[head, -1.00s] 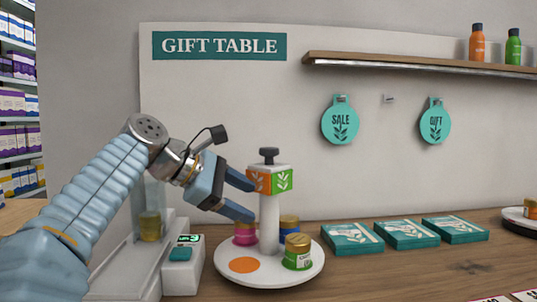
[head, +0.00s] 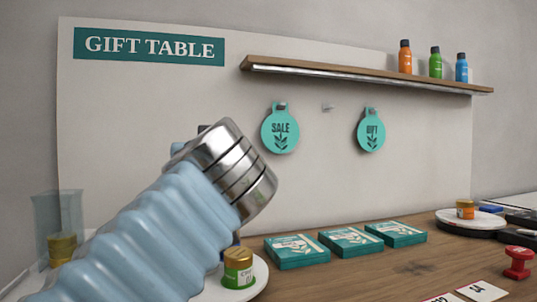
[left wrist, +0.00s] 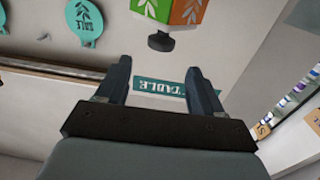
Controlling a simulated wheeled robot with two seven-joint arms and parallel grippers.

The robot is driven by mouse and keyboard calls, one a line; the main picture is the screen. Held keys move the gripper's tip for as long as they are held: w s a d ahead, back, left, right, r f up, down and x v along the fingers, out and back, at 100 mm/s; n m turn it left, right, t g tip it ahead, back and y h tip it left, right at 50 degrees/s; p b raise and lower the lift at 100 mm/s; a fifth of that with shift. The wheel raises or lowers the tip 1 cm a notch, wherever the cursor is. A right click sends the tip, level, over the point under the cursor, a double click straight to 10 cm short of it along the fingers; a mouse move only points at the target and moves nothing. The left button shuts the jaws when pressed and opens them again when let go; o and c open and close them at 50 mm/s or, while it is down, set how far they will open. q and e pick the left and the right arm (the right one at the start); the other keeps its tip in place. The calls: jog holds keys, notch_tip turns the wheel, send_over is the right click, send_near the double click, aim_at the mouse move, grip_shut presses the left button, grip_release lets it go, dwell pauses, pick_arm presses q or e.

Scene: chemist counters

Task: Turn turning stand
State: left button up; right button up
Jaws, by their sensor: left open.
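The turning stand's white round plate (head: 261,277) shows at the bottom of the head view, with a green gold-lidded tin (head: 238,268) on it. My left arm hides the stand's post and most of the plate there. In the left wrist view, which is upside down, the stand's orange and green block (left wrist: 172,10) and dark knob (left wrist: 160,42) show at the top. My left gripper (left wrist: 160,72) is open, with nothing between its fingers. The block and knob lie beyond its fingertips. My right gripper is not in view.
Several teal boxes (head: 345,241) lie on the wooden counter (head: 400,272) right of the stand. Farther right are another round plate (head: 470,221) with an orange tin (head: 465,209) and a red stamp-like object (head: 517,263). A shelf (head: 370,76) with bottles and hanging tags (head: 280,130) is above.

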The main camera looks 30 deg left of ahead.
pick_arm(q)
jog(key=p+x, duration=0.1)
jog(key=x, duration=0.9)
jog(key=shift+f, duration=0.1)
jog(key=shift+s, duration=0.1)
grip_shut()
